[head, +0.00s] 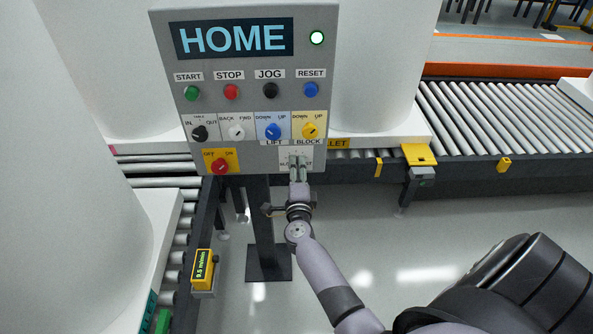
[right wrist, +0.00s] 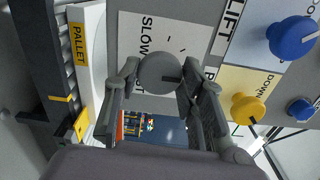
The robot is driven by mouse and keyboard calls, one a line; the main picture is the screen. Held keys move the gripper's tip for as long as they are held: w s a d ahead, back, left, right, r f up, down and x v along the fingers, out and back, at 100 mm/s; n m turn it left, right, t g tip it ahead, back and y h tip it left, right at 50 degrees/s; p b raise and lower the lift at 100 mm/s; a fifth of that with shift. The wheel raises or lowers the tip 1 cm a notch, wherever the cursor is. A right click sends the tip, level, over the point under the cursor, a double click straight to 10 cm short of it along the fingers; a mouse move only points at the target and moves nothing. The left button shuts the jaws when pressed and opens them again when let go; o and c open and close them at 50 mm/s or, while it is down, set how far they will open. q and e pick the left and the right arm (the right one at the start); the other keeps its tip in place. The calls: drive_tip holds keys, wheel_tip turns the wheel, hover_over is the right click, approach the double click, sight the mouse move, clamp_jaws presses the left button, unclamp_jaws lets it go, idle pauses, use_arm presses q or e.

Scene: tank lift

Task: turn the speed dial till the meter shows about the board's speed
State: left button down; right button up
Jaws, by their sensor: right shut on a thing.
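The grey speed dial (right wrist: 158,72) sits on a white plate marked "SLOW" in the right wrist view, its dark pointer mark toward the right. My right gripper (right wrist: 160,88) is shut on the dial, one finger on each side. In the head view my right gripper (head: 299,172) covers most of the dial at the panel's lower right. The meter (head: 203,268) is a yellow box with a green-lit, sideways display at lower left; it seems to read 9.5 m/min, in small digits. I see no board with a speed on it. My left gripper is not in view.
The grey control panel (head: 247,111) shows "HOME" and a lit lamp. A blue LIFT knob (head: 273,131) and a yellow BLOCK knob (head: 310,130) sit just above the dial; a red OFF/ON switch (head: 220,167) is to its left. Roller conveyors (head: 500,115) stand behind and at left.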

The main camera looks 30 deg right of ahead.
idle(0.3)
drive_tip(key=o, duration=1.1)
drive_tip(key=shift+o, duration=0.2)
drive_tip(key=v, duration=1.2)
